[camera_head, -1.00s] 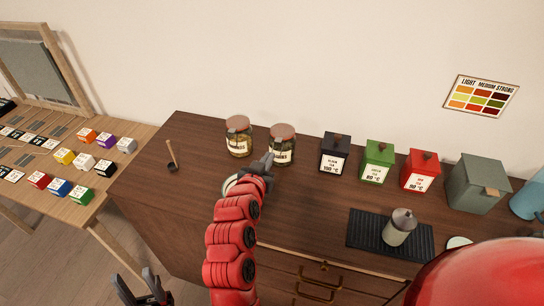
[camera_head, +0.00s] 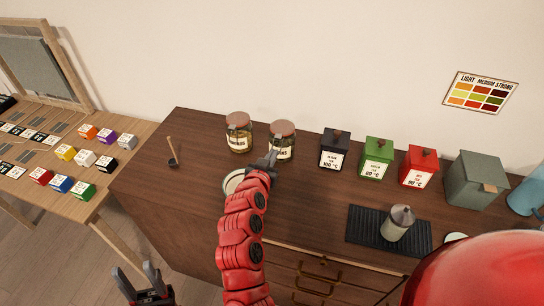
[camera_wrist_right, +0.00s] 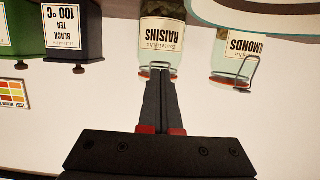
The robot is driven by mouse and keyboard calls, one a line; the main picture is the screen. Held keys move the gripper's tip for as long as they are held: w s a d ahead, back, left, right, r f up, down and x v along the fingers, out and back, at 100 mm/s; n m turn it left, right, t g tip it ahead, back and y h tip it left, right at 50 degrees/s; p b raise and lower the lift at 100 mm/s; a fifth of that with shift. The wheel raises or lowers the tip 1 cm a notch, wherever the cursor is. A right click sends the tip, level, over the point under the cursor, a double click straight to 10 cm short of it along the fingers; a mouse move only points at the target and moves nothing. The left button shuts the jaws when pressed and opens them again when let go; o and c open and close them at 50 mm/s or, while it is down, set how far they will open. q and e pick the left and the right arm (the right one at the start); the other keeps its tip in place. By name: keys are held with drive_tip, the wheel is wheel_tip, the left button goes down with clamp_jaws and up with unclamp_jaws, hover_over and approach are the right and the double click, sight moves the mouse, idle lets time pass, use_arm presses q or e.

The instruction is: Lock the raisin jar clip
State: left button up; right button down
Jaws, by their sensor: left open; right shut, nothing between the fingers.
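The raisin jar (camera_head: 283,143) is a glass jar with a brown lid and a white label, standing upright on the dark cabinet. In the right wrist view, which is upside down, its RAISINS label (camera_wrist_right: 161,34) faces my gripper. My right gripper (camera_head: 272,160) is shut and empty, its fingertips in front of the raisin jar near its lid. In the wrist view my right fingertips (camera_wrist_right: 160,73) overlap the jar's lid end and hide most of its wire clip; I cannot tell whether they touch. My left gripper (camera_head: 143,279) is open and empty, low at the left.
The almond jar (camera_head: 238,134) stands just left of the raisin jar; its wire clip (camera_wrist_right: 252,70) sticks out. Black (camera_head: 335,150), green (camera_head: 376,158) and red (camera_head: 418,168) tea boxes stand to the right. A pale round dish (camera_head: 233,183) lies beside my right arm.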

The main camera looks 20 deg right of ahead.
drive_tip(key=f+t+b, duration=0.1)
drive_tip(key=f+b, duration=0.1)
drive_tip(key=b, duration=0.8)
drive_tip(key=shift+h, duration=0.4)
drive_tip(key=b, duration=0.2)
drive_tip(key=f+b, duration=0.1)
drive_tip(key=b, duration=0.1)
drive_tip(key=shift+w+d+f+b, duration=0.2)
drive_tip(key=shift+w+f+b, duration=0.1)
drive_tip(key=shift+r, duration=0.2)
idle(0.5)
